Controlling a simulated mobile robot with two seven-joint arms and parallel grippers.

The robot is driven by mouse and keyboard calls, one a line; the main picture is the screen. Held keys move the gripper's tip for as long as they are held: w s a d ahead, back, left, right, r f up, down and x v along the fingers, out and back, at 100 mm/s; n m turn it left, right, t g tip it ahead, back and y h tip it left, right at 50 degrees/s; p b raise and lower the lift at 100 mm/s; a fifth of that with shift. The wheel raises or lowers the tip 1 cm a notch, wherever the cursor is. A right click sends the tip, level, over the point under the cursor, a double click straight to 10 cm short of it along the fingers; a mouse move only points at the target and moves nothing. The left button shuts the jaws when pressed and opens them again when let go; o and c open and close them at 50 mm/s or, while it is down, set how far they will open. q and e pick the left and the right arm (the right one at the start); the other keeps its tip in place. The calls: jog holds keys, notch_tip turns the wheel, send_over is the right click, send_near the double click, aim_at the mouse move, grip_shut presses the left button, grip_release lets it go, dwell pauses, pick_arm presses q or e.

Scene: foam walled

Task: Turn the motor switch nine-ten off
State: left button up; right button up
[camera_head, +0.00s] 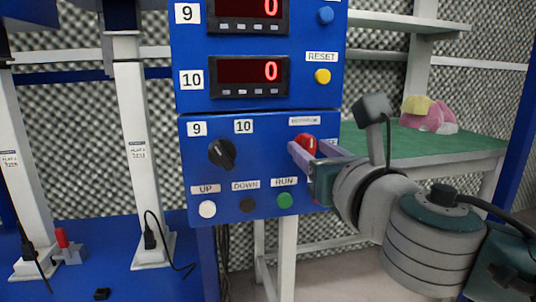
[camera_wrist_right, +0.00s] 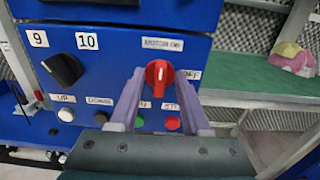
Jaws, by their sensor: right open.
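The motor switch is a red rotary knob (camera_head: 306,143) on the blue control panel (camera_head: 262,185). In the wrist view the red knob (camera_wrist_right: 159,75) sits below a label that seems to read MOTOR ON, with an OFF label at its right; its grip ridge looks roughly upright. My right gripper (camera_head: 316,150) is open at the panel. In the wrist view its two purple fingers (camera_wrist_right: 158,88) stand left and right of the knob, with gaps visible. I cannot tell exactly how far the fingertips are from the panel. My left gripper is not in view.
A black knob (camera_head: 222,153) sits left, below labels 9 and 10. UP, DOWN and RUN buttons (camera_head: 285,200) lie below; a red button (camera_wrist_right: 172,123) shows between my fingers. Displays (camera_head: 249,76) are above. A green table (camera_head: 400,143) with foam pieces (camera_head: 428,115) stands right.

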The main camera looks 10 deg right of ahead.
grip_shut()
dwell(0.4)
